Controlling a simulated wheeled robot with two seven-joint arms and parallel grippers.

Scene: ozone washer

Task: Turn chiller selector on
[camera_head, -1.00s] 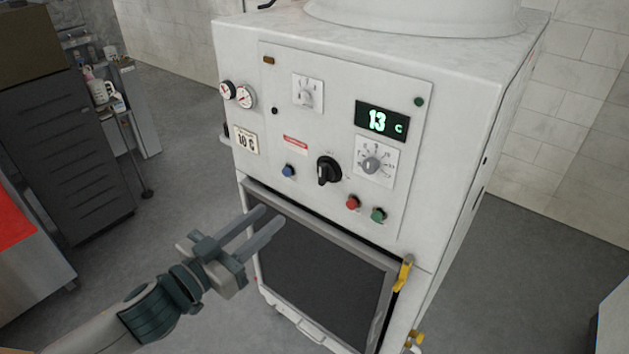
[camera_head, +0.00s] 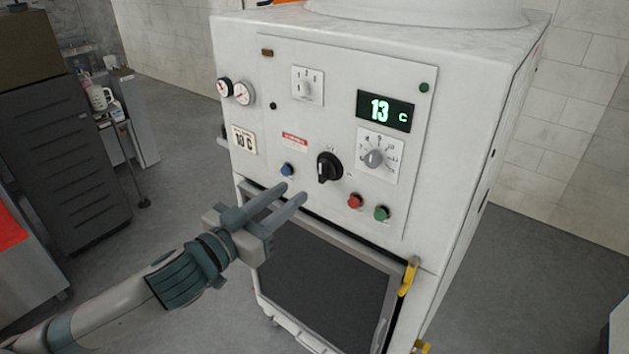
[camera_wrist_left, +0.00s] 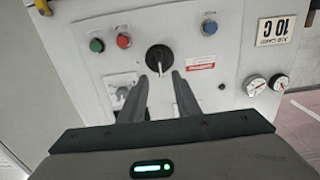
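A black rotary selector knob (camera_head: 329,168) sits on the white machine's front panel, its raised grip bar close to upright. It also shows in the wrist view (camera_wrist_left: 158,58), just beyond the fingertips and between them. Its lettering is too small to read. My left gripper (camera_head: 293,193) is in front of the panel, below and left of the knob. Its two fingers are parallel, apart and empty, pointing at the panel; I see no contact with the knob. My right gripper is not in view.
Near the knob are a blue button (camera_head: 287,170), red button (camera_head: 355,201), green button (camera_head: 381,213) and grey dial (camera_head: 375,158). A display (camera_head: 385,111) reads 13 C. Below is a dark door (camera_head: 325,280) with a yellow handle (camera_head: 408,277). Open floor lies left of the machine.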

